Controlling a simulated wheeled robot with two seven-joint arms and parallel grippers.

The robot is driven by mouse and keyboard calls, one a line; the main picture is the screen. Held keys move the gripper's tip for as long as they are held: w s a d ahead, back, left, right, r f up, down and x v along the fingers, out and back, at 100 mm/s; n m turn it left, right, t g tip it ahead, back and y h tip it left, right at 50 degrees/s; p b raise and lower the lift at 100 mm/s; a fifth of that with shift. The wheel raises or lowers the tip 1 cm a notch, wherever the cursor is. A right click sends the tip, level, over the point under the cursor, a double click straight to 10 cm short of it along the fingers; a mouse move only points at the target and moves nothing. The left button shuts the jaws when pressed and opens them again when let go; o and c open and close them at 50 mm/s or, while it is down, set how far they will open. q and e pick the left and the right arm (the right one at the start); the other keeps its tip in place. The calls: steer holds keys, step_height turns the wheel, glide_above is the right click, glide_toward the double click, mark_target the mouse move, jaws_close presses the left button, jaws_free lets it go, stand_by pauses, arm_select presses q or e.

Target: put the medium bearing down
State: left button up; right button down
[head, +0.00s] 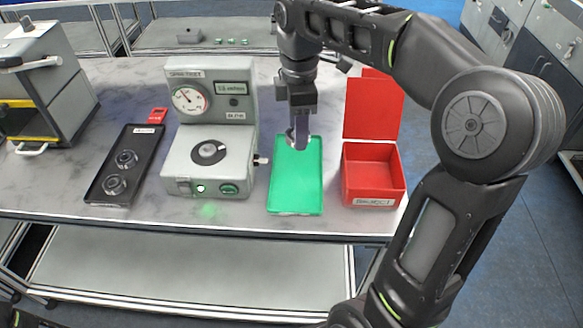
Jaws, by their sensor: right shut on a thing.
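My right gripper (299,128) points down over the far end of the green tray (296,185). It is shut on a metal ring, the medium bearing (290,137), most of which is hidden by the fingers. I cannot tell whether the bearing touches the tray or hangs just above it. The rest of the green tray is bare. My left gripper is not in view.
Left of the green tray stands a grey tester (211,160) with a dial. A black tray (103,187) holds two bearings at the left. An open red box (374,199) stands close on the right. The table's front edge (200,223) is near.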

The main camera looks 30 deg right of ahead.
glide_above(297, 172)
steer(key=shift+f, duration=3.15)
step_height(297, 172, down, 3)
steer(key=shift+f, duration=0.35)
steer(key=shift+f, duration=0.2)
steer(key=c, duration=0.7)
jaws_free()
steer(key=shift+r, duration=0.15)
